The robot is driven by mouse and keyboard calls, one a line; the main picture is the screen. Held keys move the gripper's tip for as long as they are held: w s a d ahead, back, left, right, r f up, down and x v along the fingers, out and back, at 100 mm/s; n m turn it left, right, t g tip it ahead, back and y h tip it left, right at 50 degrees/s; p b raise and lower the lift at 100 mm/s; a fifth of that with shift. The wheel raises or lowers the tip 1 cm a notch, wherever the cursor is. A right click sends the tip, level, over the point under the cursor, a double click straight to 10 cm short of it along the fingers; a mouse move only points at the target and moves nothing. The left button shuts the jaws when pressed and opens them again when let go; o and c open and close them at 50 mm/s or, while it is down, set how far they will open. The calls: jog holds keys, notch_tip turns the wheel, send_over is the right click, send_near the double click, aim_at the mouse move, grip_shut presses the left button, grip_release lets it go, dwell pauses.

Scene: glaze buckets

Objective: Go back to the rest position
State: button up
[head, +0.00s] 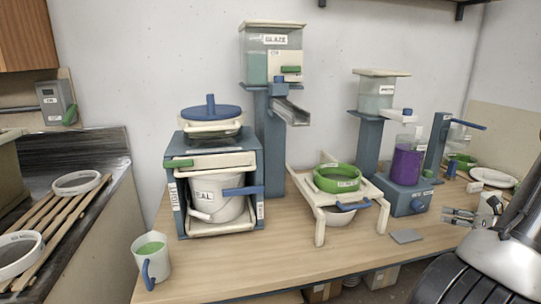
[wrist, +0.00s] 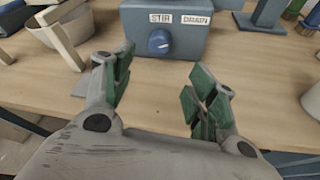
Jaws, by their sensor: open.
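My gripper (head: 462,217) is at the right of the head view, beside the table's right part. In the wrist view my gripper (wrist: 158,92) is open, with nothing between its green-padded fingers. It hangs above bare wooden tabletop (wrist: 150,112). The blue stirrer base (wrist: 180,38) with a knob and the labels STIR and DRAIN lies ahead of the fingers, apart from them. In the head view, the stirrer (head: 405,197) carries a clear vessel of purple liquid (head: 406,166).
A cream stand (head: 319,222) holds a green-rimmed sieve (head: 337,179) over a bowl. A blue frame (head: 260,170) houses a white bucket (head: 218,205). A jug of green liquid (head: 151,258) stands at the front left. A grey plate (head: 406,236) lies flat at the front edge.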

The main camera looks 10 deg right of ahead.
jog(key=s+a+f+n+g+y, duration=0.2)
jog(key=s+a+f+n+g, duration=0.15)
jog(key=s+a+n, duration=0.3)
jog(key=s+a+r+n+g+y, duration=0.2)
jog(key=s+a+r+n+g, duration=0.35)
jog(key=a+n, duration=0.25)
jog(key=s+a+r+n+h, duration=0.3)
jog(key=a+r+n, duration=0.7)
jog(key=r+n, duration=0.1)
jog(key=s+a+r+n+h, duration=0.4)
jog(key=a+r+n, duration=0.6)
jog(key=r+n, duration=0.1)
jog(key=shift+s+a+r, duration=0.15)
jog(key=shift+s+a, duration=0.05)
jog(key=shift+a, duration=0.15)
jog(key=shift+g, duration=0.3)
